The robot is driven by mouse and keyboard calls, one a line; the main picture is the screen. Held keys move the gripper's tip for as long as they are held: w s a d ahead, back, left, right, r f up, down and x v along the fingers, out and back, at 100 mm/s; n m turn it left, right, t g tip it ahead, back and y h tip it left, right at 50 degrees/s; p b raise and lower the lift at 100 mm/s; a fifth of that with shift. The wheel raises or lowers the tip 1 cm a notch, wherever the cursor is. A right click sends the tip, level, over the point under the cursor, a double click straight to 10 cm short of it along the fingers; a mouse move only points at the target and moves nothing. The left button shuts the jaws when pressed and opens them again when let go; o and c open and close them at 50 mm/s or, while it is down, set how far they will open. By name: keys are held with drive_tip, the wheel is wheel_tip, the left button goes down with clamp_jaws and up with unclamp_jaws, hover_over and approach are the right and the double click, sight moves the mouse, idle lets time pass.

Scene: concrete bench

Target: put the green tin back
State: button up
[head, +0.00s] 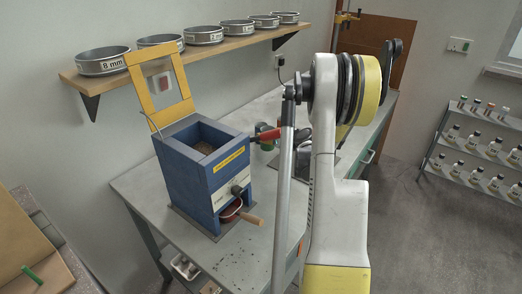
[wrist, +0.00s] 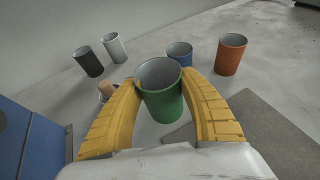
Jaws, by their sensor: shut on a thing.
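In the wrist view the green tin (wrist: 162,105) is upright and open at the top. The two yellow fingers of my gripper (wrist: 162,84) are shut on its sides. I cannot tell whether its base touches the bench. Beyond it stand a black tin (wrist: 88,62), a white tin (wrist: 113,48), a blue tin (wrist: 180,53) and an orange tin (wrist: 231,56), all apart from it. In the head view my arm hides most of this area.
A small thing with a tan top (wrist: 107,89) stands close to the left finger. A flat grey plate (wrist: 262,120) lies to the right. A shelf (head: 190,50) holds sieves.

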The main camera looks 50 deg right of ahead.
sight(262, 144)
drive_tip(key=w+f, duration=0.1)
drive_tip(key=w+f+b, duration=0.1)
drive_tip(key=w, duration=0.1)
drive_tip(key=shift+a, duration=0.2)
wheel_tip(262, 144, down, 4)
drive_tip(key=shift+w+b, duration=0.1)
drive_tip(key=shift+b, duration=1.05)
drive_tip(key=shift+r, duration=0.1)
drive_tip(key=o, duration=1.3)
drive_tip(key=shift+c, duration=0.2)
